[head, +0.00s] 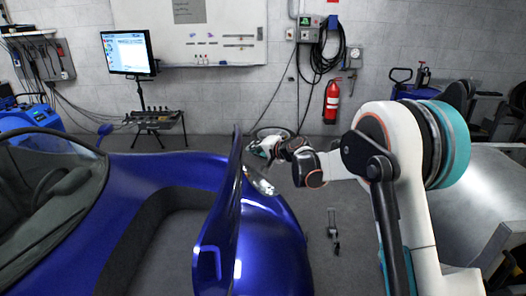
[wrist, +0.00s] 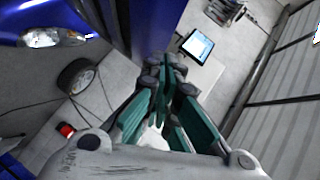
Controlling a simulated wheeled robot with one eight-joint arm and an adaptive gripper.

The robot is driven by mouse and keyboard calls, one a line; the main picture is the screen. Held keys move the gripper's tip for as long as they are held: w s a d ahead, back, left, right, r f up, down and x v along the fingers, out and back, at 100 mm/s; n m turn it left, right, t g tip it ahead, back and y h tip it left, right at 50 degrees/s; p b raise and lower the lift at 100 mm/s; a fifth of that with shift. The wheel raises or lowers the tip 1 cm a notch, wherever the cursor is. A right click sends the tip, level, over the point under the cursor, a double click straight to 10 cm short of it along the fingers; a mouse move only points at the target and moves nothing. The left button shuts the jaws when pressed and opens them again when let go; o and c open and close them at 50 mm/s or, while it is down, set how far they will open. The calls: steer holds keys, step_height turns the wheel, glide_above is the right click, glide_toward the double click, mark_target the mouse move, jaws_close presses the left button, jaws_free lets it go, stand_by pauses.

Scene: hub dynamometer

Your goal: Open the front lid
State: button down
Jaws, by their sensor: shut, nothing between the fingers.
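The front lid (head: 222,205) of the blue car stands raised, seen nearly edge-on as an upright blue panel. The front compartment (head: 165,245) is uncovered to its left. My gripper (head: 256,150) is to the right of the lid, near its far upper part. In the wrist view my gripper (wrist: 166,68) is shut with nothing between its teal fingers. A blue panel, apparently the lid (wrist: 150,25), lies just beyond the fingertips. I cannot tell whether they touch it. A headlight (head: 258,180) shows beside the lid and also in the wrist view (wrist: 55,38).
A wheel (wrist: 80,77) lies on the floor. A monitor (head: 127,52) and a tool stand (head: 157,120) are by the back wall, with a red fire extinguisher (head: 331,101). Small items lie on the floor (head: 333,228).

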mark_target(236, 150)
steer(key=shift+w+a+f+b, duration=0.15)
steer(key=shift+a+f, duration=0.2)
steer(key=shift+a, duration=0.35)
steer(key=shift+w+a+f+b, duration=0.15)
steer(key=shift+a+f, duration=0.25)
steer(key=shift+a, duration=0.25)
steer(key=shift+w+a+f+b, duration=0.15)
steer(key=shift+a+f, duration=0.2)
steer(key=shift+a, duration=0.35)
steer(key=a, duration=1.4)
steer(key=shift+w+a+f, duration=0.2)
steer(key=shift+a, duration=0.15)
